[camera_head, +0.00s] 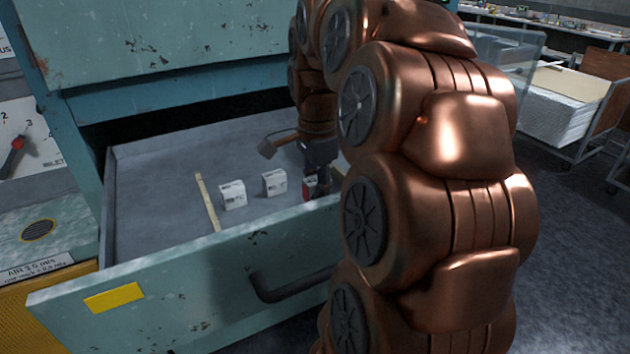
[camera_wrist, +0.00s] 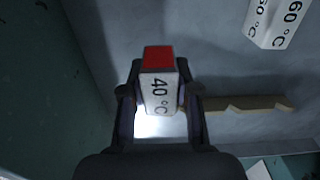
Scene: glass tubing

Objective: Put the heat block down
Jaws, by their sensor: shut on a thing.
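The heat block (camera_wrist: 159,88) is a small white block with a red end and the print "40 °C". My gripper (camera_wrist: 160,97) is shut on it, one finger on each side, in the wrist view. In the head view the red of the block (camera_head: 309,187) shows at the tip of my gripper (camera_head: 318,184), low inside the open drawer near its front wall. Whether the block touches the drawer floor I cannot tell. My arm hides part of the drawer's right side.
Two white blocks (camera_head: 232,195) (camera_head: 274,182) stand on the drawer floor left of my gripper; one reads "60 °C" in the wrist view (camera_wrist: 274,22). A pale strip (camera_head: 207,203) lies further left. The drawer's front wall (camera_head: 200,285) is close to my gripper.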

